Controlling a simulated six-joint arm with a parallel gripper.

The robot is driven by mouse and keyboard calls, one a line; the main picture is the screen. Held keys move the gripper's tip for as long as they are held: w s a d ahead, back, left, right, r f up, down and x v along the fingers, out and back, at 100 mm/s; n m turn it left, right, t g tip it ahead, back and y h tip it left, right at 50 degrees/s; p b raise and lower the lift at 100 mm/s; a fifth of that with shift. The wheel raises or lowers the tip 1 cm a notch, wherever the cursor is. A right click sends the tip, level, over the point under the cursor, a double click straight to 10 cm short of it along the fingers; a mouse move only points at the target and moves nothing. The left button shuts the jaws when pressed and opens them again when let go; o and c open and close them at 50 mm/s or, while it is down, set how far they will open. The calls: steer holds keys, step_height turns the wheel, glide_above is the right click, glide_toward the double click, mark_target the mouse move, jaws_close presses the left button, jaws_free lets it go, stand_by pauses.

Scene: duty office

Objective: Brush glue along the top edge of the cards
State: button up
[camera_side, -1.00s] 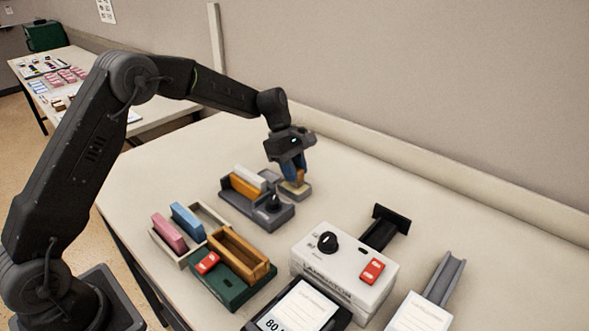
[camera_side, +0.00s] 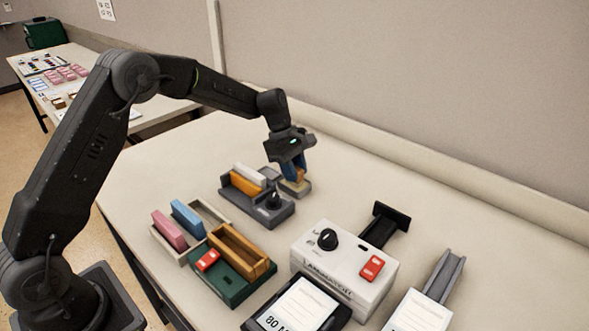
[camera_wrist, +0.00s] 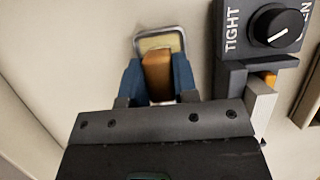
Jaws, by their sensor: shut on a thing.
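My gripper (camera_side: 294,172) points down at the back of the table, its blue fingers shut on an orange-brown block (camera_wrist: 157,72), possibly the brush. The block's lower end is at a small grey dish with a pale yellow pad (camera_side: 300,188); the dish also shows in the wrist view (camera_wrist: 143,44). I cannot tell whether block and pad touch. Left of the dish in the side view is a grey clamp (camera_side: 262,213) with a black knob (camera_side: 274,200). An orange slab (camera_side: 244,187) and a white slab (camera_side: 250,175) stand in it. I cannot tell which are the cards.
In front stand a pale tray (camera_side: 214,211) with pink and blue slabs, and a green base (camera_side: 228,285) with a wooden holder (camera_side: 240,255). A white laminator (camera_side: 340,272) stands right.

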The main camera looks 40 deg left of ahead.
steer(key=shift+r, duration=0.1)
steer(key=shift+r, duration=3.4)
